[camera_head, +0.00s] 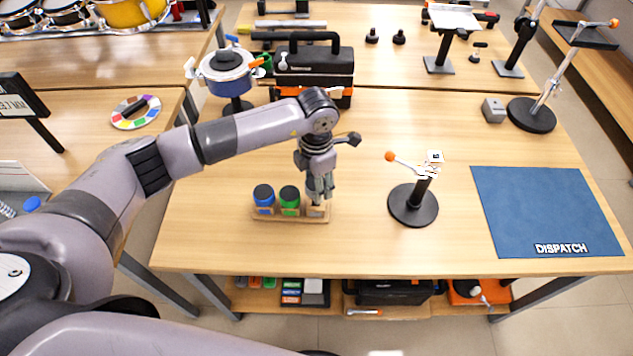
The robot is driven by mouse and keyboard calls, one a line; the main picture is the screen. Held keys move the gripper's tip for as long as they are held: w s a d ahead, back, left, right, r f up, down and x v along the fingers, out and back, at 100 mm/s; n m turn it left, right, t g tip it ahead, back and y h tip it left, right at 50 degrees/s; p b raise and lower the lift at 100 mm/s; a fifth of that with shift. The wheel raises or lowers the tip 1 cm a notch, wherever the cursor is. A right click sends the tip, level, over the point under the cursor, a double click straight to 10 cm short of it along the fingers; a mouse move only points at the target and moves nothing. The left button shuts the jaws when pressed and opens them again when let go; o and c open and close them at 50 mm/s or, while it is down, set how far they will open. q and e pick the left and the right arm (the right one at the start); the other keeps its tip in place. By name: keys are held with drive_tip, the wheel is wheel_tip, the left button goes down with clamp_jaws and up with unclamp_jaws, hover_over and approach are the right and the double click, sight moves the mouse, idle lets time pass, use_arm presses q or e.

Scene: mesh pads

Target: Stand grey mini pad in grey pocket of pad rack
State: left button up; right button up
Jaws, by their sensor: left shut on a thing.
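The wooden pad rack (291,217) stands on the middle table, toward its left. A blue pad with a dark face (264,196) stands in its left pocket and a green pad with a dark face (289,197) stands in its middle pocket. My left gripper (319,199) points down over the right end of the rack, shut on the grey mini pad (316,211). The fingers hide much of that pad. I cannot tell whether it rests on the pocket's floor. My right gripper is not in view.
A black round-based stand with an orange-tipped lever (412,205) is right of the rack. A blue dispatch mat (540,215) lies farther right. A blue pot (226,75) and a black toolbox (315,65) are behind. The table between rack and stand is clear.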

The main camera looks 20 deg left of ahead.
use_arm(q)
drive_tip(key=shift+b, duration=0.45)
idle(1.0)
drive_tip(key=shift+f+b, duration=2.15)
drive_tip(key=shift+f, duration=0.35)
drive_tip(key=o, duration=1.3)
drive_tip(key=shift+c, duration=0.2)
drive_tip(key=shift+r, duration=0.1)
wheel_tip(320, 180, up, 12)
